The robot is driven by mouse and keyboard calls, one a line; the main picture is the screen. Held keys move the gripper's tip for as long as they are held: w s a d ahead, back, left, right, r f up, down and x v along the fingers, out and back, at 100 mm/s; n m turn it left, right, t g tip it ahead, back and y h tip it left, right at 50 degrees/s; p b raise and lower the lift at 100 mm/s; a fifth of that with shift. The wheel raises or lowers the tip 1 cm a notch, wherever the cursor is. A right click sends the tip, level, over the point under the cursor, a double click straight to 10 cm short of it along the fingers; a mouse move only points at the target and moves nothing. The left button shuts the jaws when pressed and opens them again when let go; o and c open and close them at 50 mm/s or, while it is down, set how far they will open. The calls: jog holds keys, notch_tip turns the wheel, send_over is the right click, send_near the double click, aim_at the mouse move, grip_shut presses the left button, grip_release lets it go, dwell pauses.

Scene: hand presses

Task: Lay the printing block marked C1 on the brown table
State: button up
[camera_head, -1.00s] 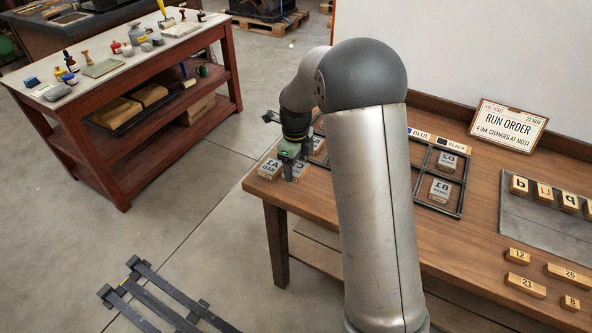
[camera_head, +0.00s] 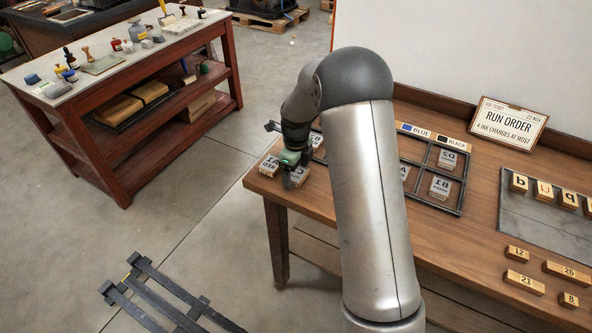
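My gripper (camera_head: 289,182) points down at the left end of the brown table (camera_head: 481,215). I cannot tell whether this is C1. The fingers are small and dark at this distance, so whether they are apart or closed on the right block is unclear.
A dark divided tray (camera_head: 462,187) on the table holds other blocks, among them B1 (camera_head: 440,187). My arm hides part of the tray. A grey plate (camera_head: 520,220), loose wooden number blocks (camera_head: 524,282) and a run order card (camera_head: 508,124) are to the right.

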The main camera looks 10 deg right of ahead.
aim_at(296, 173)
jog(key=shift+r, duration=0.15)
notch_tip(296, 173, up, 12)
jog(key=s+a+r+n, duration=0.1)
jog(key=s+r+n, duration=0.1)
jog(key=s+n, duration=2.4)
jog(key=s, duration=0.6)
jog(key=shift+s+n, duration=0.4)
